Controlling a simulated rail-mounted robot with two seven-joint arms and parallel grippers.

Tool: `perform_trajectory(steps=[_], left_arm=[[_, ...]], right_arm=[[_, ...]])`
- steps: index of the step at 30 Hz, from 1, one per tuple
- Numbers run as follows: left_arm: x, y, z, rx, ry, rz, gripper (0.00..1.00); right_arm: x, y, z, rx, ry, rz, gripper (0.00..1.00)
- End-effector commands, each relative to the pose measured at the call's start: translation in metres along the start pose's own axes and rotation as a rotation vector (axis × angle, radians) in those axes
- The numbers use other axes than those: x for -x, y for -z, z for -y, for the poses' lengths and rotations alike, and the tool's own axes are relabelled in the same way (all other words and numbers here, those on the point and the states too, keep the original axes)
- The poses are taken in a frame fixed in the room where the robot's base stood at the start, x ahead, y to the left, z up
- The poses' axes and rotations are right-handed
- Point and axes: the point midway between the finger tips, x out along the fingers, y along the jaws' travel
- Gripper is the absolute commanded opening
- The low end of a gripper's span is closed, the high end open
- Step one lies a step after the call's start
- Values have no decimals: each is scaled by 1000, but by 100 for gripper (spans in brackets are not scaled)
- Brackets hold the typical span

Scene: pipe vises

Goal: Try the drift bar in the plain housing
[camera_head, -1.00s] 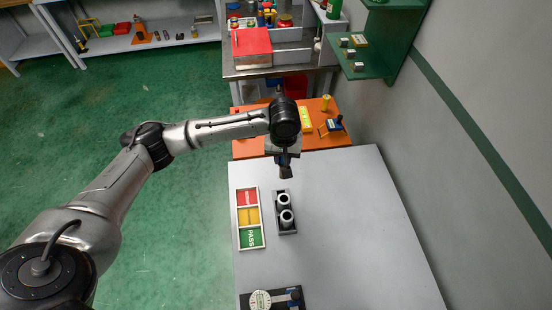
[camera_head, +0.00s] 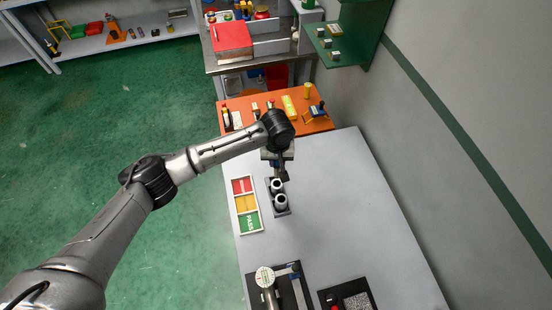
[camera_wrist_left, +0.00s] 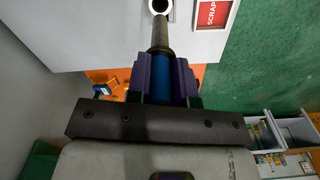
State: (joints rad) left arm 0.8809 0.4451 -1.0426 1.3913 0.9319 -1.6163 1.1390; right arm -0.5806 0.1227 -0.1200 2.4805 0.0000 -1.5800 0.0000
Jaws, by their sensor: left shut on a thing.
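My left gripper (camera_head: 284,168) is over the far end of a dark block (camera_head: 285,212) that holds two white-rimmed round housings, a far one (camera_head: 277,185) and a near one (camera_head: 281,201). I cannot tell which is the plain one. In the left wrist view its purple fingers (camera_wrist_left: 166,78) are shut on the blue grip of the drift bar (camera_wrist_left: 160,38), whose dark metal shaft sticks out past them. The shaft's tip overlaps the rim of one housing (camera_wrist_left: 160,5); I cannot tell if it touches or enters. My right gripper is not in view.
A tray (camera_head: 236,209) with red, yellow and green PASS sections lies left of the block. Nearer stand a dial gauge (camera_head: 264,276) on a black base and a black box (camera_head: 322,294) with a grey pad. An orange table (camera_head: 240,103) is behind. The grey table's right is clear.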

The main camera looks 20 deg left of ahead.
Motion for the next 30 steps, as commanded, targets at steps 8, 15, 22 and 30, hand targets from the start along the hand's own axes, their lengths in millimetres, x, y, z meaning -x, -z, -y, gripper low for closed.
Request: perform_trajectory(steps=[8, 15, 22, 30], left_arm=[[-20, 0, 0, -2, 0, -2, 0], [-38, 0, 0, -1, 0, -2, 0], [-49, 0, 0, 1, 0, 0, 0], [-54, 0, 0, 0, -1, 0, 0]], right_arm=[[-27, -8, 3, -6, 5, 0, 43], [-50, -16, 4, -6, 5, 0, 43], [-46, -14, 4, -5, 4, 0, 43], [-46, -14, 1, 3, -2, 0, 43]])
